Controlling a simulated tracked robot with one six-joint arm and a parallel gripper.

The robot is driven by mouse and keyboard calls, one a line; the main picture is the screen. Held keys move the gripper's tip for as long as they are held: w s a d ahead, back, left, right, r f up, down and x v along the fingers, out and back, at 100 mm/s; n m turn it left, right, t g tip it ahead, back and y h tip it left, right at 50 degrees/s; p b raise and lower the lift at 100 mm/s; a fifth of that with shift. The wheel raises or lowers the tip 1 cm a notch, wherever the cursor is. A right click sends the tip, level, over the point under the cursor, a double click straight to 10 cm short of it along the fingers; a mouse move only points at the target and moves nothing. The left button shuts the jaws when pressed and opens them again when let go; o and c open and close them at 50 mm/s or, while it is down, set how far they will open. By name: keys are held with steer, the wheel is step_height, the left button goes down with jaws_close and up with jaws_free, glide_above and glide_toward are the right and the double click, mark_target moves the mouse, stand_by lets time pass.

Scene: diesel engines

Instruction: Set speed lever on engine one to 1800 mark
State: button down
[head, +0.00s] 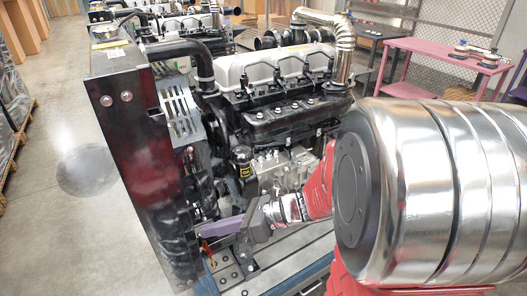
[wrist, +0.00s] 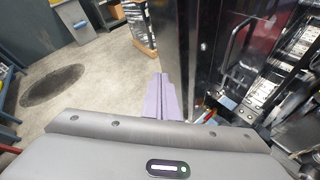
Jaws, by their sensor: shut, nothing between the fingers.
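The nearest diesel engine (head: 285,120), black and silver with a tall dark radiator panel (head: 140,160) on its left, fills the middle of the head view. My gripper (head: 208,230) has purple fingers pressed together and empty, low beside the panel. In the wrist view the fingers (wrist: 158,95) point away from the camera, left of the panel. A small red-orange piece (head: 206,247) shows just below the fingers; it also shows right of them in the wrist view (wrist: 208,116). It may be the speed lever, but I cannot tell. No 1800 mark is legible.
The engine's steel base frame (head: 270,258) lies under my gripper. More engines (head: 185,22) stand behind. A pink table (head: 440,52) is at the back right. Bare concrete floor (head: 70,110) is open left of the panel; a grey bin (wrist: 72,20) stands there.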

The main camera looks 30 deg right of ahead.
steer(key=w+d+f+m+t+h, duration=0.1)
steer(key=w+d+m+t+h, duration=0.2)
steer(key=d+m, duration=0.45)
steer(key=w+d+f+m+t+h, duration=0.1)
steer(key=w+d+f+m+t, duration=0.1)
steer(key=w+d+m+t, duration=0.4)
steer(key=s+d+f+m+h, duration=0.2)
steer(key=d+m+h, duration=0.1)
steer(key=d+m, duration=0.2)
steer(key=s+d+f+m+h, duration=0.2)
steer(key=d+m, duration=0.4)
steer(key=d, duration=0.3)
steer(key=s+d+f+m+t+h, duration=0.1)
steer(key=s+d+f+m+h, duration=0.1)
steer(key=d+m+h, duration=0.3)
steer(key=shift+d+f+m+h, duration=0.4)
steer(key=shift+d+f+m, duration=0.15)
steer(key=shift+d+f, duration=0.4)
steer(key=shift+d+r, duration=0.1)
steer(key=shift+r, duration=0.05)
